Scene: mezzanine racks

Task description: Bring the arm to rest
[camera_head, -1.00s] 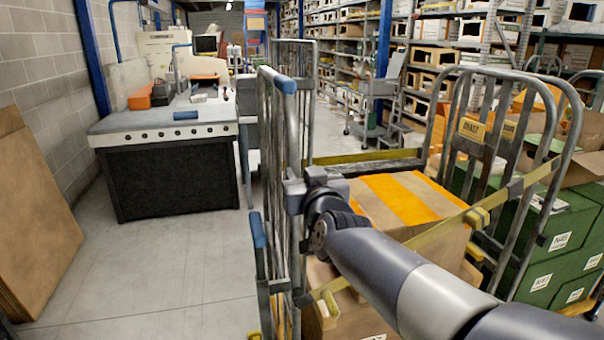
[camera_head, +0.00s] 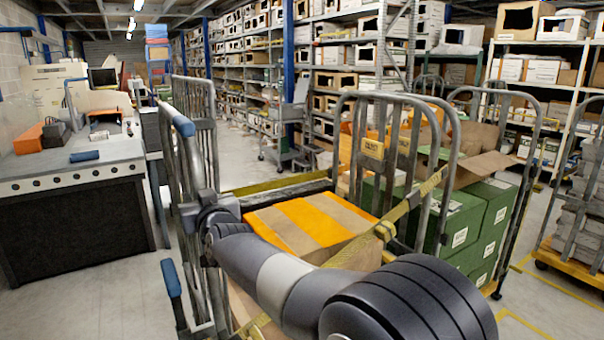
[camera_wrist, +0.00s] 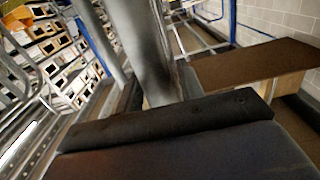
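My arm (camera_head: 290,290) reaches from the lower right to the left side of a roll cage (camera_head: 183,125) with grey bars and blue caps. My gripper (camera_head: 205,208) is at its end, right by the upright bars; its fingers are hidden or too small to make out in the head view. In the wrist view a dark, blurred part of my gripper fills the bottom, and a thick grey post (camera_wrist: 148,50) stands right in front of it. I cannot tell whether they touch or whether the fingers are open.
A strapped carton with orange tape (camera_head: 315,222) sits in the cage. Green boxes (camera_head: 465,228) stand in a second cage to its right. Stocked shelves (camera_head: 335,60) line the back.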

